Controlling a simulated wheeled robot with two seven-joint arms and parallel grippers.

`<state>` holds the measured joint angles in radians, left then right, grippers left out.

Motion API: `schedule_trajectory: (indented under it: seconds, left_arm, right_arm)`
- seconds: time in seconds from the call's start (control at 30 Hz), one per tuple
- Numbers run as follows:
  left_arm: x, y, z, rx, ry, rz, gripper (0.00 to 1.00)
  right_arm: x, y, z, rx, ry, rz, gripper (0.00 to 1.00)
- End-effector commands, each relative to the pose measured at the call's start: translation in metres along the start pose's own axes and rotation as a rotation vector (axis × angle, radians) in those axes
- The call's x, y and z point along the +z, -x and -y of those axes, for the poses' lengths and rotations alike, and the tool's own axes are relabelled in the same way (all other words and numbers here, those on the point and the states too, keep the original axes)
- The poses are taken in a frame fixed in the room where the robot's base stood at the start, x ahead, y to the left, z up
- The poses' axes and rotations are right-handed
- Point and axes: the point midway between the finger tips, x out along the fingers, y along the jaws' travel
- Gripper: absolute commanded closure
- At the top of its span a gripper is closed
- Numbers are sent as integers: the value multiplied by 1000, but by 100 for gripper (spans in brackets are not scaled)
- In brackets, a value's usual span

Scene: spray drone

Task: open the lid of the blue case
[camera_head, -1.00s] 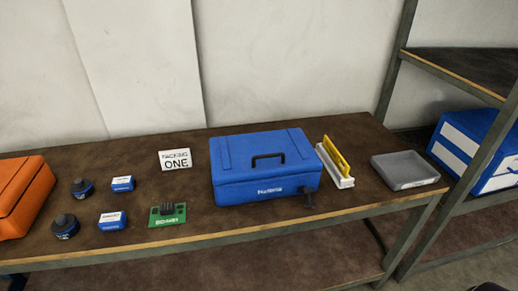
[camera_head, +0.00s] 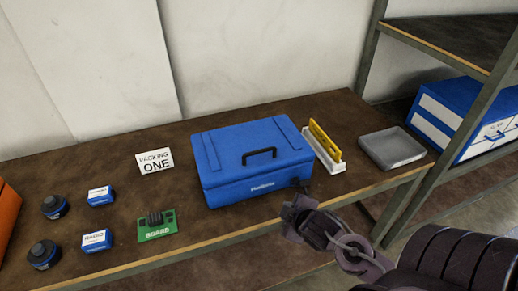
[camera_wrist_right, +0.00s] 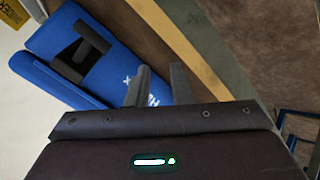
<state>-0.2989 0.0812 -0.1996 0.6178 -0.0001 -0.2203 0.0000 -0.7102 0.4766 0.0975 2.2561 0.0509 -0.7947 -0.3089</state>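The blue case (camera_head: 225,160) stands shut on the table, with a black carry handle (camera_head: 259,156) on its lid. My left gripper is not in view.
A yellow-and-white holder (camera_head: 325,150) and a grey tray (camera_head: 391,148) stand right of the case. A green board (camera_head: 157,227), a white sign (camera_head: 155,161), small boxes and dark round items lie to the left. A metal shelf (camera_head: 470,85) rises at the right.

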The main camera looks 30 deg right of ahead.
Motion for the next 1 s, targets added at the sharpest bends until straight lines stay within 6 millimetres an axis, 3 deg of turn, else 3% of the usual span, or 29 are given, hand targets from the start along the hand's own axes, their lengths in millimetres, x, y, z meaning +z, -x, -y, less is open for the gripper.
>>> schedule_trajectory:
  seconds: [0.17, 0.3, 0.4, 0.63, 1.0]
  left_arm:
    - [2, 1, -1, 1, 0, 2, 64]
    - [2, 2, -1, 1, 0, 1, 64]
    - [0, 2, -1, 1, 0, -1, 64]
    - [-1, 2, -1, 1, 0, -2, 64]
    - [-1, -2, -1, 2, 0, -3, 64]
  right_arm:
    - [-13, 3, -48, 129, 238, -155, 80]
    - [-42, 16, -86, 256, 492, -331, 80]
    - [-64, 27, -102, 327, 640, -446, 80]
    - [-85, 37, -112, 390, 757, -547, 80]
    - [-109, 5, -118, 392, 752, -547, 80]
